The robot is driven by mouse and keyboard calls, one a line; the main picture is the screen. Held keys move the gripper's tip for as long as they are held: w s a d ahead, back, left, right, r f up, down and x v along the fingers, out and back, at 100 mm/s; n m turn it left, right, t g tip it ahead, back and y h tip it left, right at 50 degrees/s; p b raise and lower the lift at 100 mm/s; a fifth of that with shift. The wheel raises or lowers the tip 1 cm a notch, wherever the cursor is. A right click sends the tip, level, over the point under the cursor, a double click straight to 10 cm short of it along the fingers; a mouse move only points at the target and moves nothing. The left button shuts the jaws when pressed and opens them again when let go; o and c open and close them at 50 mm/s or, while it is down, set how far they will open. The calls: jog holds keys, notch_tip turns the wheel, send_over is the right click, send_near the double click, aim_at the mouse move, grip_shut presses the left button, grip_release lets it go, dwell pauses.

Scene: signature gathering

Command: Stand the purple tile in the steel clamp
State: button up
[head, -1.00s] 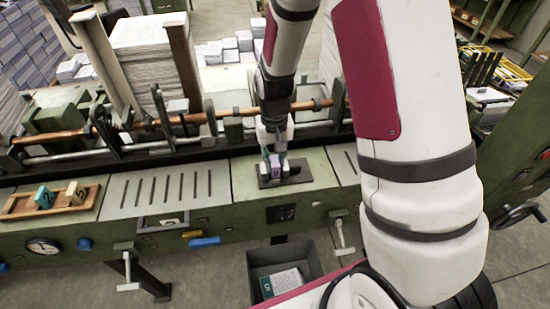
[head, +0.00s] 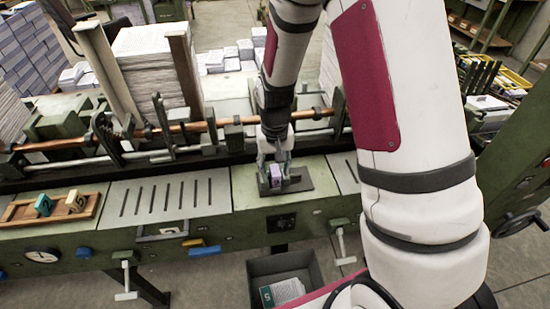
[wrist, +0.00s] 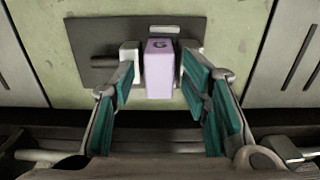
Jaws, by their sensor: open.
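The purple tile (wrist: 158,72), with a dark character on its top, stands upright between the pale jaws of the steel clamp (wrist: 130,52). The clamp sits on a dark plate. In the head view the tile (head: 275,178) and clamp (head: 295,177) show on the green bench below my gripper. My gripper (wrist: 160,85) is open, its teal-padded fingers to either side of the tile with visible gaps. In the head view my gripper (head: 273,163) partly hides the clamp. I cannot see whether the tile's lower end is fully seated.
A wooden tray (head: 22,212) holding a teal tile (head: 43,204) and a cream tile (head: 76,200) lies at the left. A slotted plate (head: 150,198) lies between tray and clamp. A copper-coloured rod (head: 232,124) and machine brackets run behind. A grey bin (head: 262,272) stands below.

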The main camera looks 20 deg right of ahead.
aim_at(275, 170)
notch_tip(275, 170, up, 12)
jog(key=b, duration=0.1)
jog(key=s+r+n+t, duration=0.2)
jog(key=s+r+t, duration=0.3)
jog(key=s+r, duration=1.1)
jog(key=shift+s+r+t, duration=0.3)
jog(key=shift+s+r, duration=0.05)
jog(key=shift+s, duration=0.9)
